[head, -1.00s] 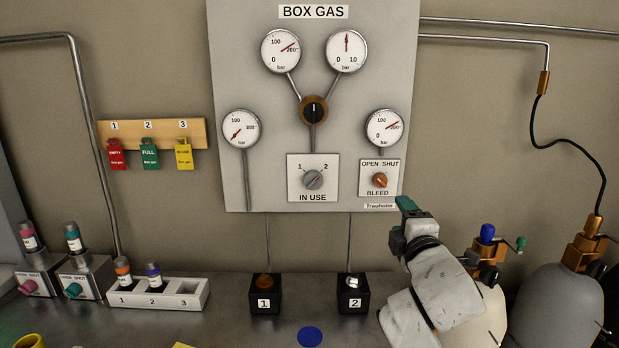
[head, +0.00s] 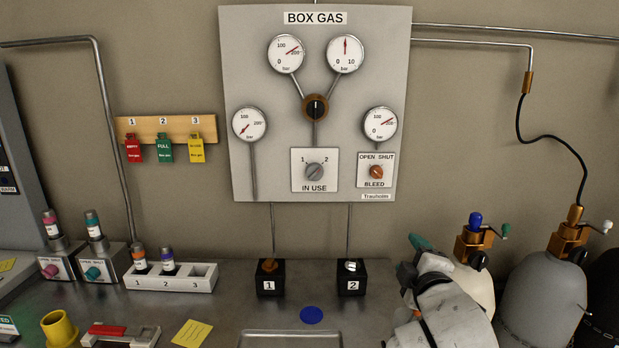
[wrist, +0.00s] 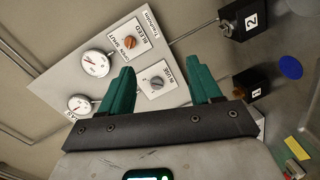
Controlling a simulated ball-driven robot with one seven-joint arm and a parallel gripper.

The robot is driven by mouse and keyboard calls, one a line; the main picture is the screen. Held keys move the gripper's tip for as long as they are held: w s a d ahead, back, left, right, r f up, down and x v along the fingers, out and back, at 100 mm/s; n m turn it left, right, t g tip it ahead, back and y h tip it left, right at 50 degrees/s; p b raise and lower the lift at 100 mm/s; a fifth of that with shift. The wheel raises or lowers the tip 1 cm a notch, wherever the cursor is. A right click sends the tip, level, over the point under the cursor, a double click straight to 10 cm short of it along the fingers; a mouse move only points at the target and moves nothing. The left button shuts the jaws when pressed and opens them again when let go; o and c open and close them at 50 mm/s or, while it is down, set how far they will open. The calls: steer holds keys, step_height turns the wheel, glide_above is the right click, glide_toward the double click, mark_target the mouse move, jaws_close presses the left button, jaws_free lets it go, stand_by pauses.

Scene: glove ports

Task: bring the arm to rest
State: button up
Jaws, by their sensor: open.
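My gripper (wrist: 160,92) shows in the wrist view with two green fingers spread apart and nothing between them. The fingers point toward the BOX GAS panel (head: 235,100), with a clear gap to it. In the head view my arm stands at the right, over the bench, and a green fingertip (head: 420,242) shows at its far end. The rest of the gripper is mostly hidden there behind the arm.
Black blocks 1 (head: 270,283) and 2 (head: 351,283) stand left of my arm. Gas cylinders (head: 553,300) stand close on its right. A white rack (head: 203,279) holds two vials. A blue disc (head: 311,314) lies on the bench (head: 220,316).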

steer(key=s+d+f+m+g, duration=0.3)
steer(key=s+f+m+g, duration=0.45)
steer(key=s+f, duration=1.05)
steer(key=s+d+f+m+g, duration=0.2)
steer(key=s+f, duration=0.4)
steer(key=s, duration=0.8)
steer(key=s+d+f+m+g, duration=0.2)
steer(key=s+f+m+g, duration=0.3)
steer(key=s, duration=0.9)
step_height(320, 180, down, 2)
steer(key=shift+d+g, duration=0.2)
steer(key=shift+g, duration=0.15)
